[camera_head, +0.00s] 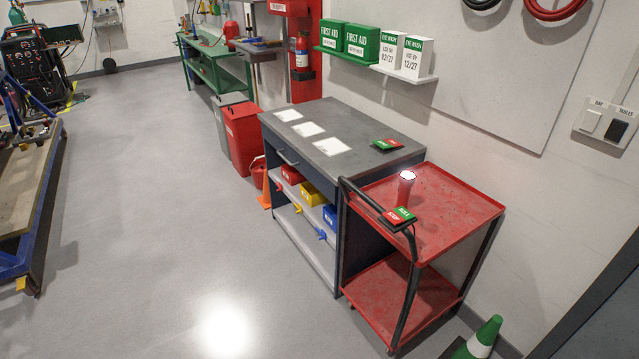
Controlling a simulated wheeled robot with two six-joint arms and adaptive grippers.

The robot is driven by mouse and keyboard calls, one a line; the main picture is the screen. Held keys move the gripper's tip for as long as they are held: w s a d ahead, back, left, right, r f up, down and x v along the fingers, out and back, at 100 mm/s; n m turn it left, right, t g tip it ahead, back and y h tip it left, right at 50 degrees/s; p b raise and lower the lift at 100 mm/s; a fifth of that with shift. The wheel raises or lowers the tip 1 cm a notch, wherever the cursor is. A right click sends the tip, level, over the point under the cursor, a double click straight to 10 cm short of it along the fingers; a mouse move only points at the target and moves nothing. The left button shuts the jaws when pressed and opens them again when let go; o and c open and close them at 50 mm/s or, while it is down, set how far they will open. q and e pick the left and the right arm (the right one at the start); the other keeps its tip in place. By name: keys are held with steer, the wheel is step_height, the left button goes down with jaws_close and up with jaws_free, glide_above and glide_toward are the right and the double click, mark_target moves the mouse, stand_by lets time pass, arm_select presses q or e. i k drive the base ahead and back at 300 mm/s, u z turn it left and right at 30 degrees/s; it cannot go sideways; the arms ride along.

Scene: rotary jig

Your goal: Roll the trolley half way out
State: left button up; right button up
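The red two-shelf trolley (455,208) stands at the right, close beside the end of the grey workbench (385,128) and near the right wall. Its dark push handle (376,207) faces the open floor, with dark posts at the corners. A red and green label plate (399,217) sits at the handle side. A red torch-like cylinder with a bright lit top (405,187) stands upright on the upper shelf. The lower shelf (385,290) looks empty. Neither of my grippers is in view.
A green cone (483,340) stands at the bottom right near the trolley. Open grey floor (190,220) lies left of the trolley and bench. A blue-framed table (25,200) is at the far left. Red bin (243,135) and bucket (258,172) stand beyond the bench.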

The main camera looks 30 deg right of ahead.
mark_target(399, 296)
steer(key=u, duration=0.05)
steer(key=i, duration=0.95)
steer(key=z, duration=0.4)
